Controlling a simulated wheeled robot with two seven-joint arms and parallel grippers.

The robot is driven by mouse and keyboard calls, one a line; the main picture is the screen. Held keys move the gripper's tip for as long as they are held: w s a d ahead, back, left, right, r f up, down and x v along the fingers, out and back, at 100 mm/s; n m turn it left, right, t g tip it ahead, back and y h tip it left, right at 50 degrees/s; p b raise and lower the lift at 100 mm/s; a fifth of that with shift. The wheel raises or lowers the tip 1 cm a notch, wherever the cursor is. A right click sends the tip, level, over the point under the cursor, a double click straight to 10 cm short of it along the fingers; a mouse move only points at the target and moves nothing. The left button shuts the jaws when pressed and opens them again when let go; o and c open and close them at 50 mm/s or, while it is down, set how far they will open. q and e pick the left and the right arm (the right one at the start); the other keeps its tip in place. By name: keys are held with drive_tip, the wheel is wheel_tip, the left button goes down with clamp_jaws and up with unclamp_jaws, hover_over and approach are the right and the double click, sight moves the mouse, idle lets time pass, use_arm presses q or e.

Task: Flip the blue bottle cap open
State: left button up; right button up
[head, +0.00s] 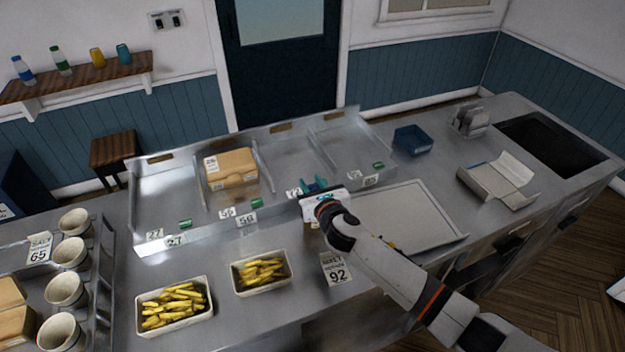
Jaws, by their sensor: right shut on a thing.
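My right gripper (317,190) is over the middle of the steel counter, at the front edge of the divided steel tray. It is shut on a small teal-blue thing (313,185), which shows just past the fingertips. The gripper hides most of this thing, so I cannot tell whether it is a bottle cap or whether a lid on it is open. A clear bottle with a blue label (24,71) stands upright on the wall shelf at the far left, well away from the gripper. My left gripper is not in view.
The divided steel tray (160,197) holds a tan box (231,168). Two trays of fries (174,306) (262,271) stand in front. White cups (68,255) are at left. A flat tray (425,215), a blue bin (412,140) and an open carton (497,181) lie right.

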idle(0.6)
drive_tip(key=o, duration=0.9)
drive_tip(key=shift+o, duration=0.2)
drive_tip(key=b+v, duration=0.1)
drive_tip(key=v, duration=1.1)
drive_tip(key=shift+r+b, duration=0.15)
drive_tip(key=shift+b, duration=0.2)
drive_tip(key=shift+w, duration=0.1)
